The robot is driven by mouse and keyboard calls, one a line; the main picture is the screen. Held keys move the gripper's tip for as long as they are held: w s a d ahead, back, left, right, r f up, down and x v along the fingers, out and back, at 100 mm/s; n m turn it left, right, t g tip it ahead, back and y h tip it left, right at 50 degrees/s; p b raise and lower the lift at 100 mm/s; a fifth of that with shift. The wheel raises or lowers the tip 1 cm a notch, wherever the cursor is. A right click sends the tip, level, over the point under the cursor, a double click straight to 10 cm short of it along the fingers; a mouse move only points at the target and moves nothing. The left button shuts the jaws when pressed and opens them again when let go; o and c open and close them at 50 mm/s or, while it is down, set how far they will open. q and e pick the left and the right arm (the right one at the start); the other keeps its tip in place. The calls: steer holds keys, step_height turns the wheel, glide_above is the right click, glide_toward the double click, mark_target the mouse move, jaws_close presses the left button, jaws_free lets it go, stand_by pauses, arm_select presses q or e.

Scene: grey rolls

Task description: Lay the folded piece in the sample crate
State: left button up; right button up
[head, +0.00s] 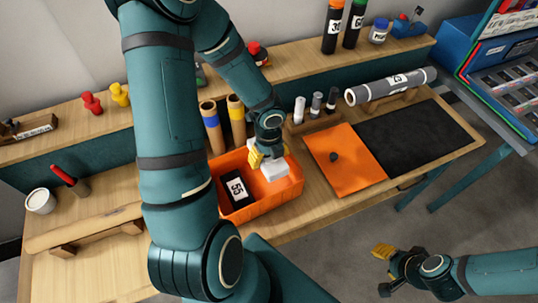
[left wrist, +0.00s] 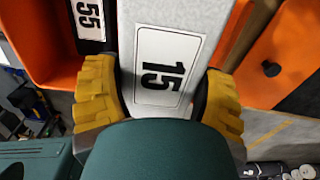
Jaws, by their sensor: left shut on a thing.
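The folded piece, pale grey with a white label reading 15, shows in the head view (head: 273,170) and in the left wrist view (left wrist: 172,20). My left gripper (head: 262,157) is shut on it, with a yellow finger on each side in the left wrist view (left wrist: 165,95). The piece is at the right half of the orange sample crate (head: 262,207). I cannot tell whether it touches the crate floor. A black piece labelled 55 (head: 236,190) lies in the crate's left half. My right gripper (head: 384,270) is empty, low at the right, away from the bench.
Two tan tubes (head: 212,128) stand behind the crate. An orange sheet (head: 345,160) with a dark knob and a black mat (head: 415,138) lie to its right. A grey roll labelled 23 (head: 392,86) rests on a cradle behind the mat.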

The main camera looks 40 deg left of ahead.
arm_select(q)
steer(key=shift+f+b, duration=3.3)
steer(key=shift+f, duration=0.7)
step_height(320, 180, down, 5)
steer(key=b, duration=0.4)
steer(key=shift+r, duration=0.2)
steer(key=o, duration=1.2)
steer(key=shift+r, duration=0.1)
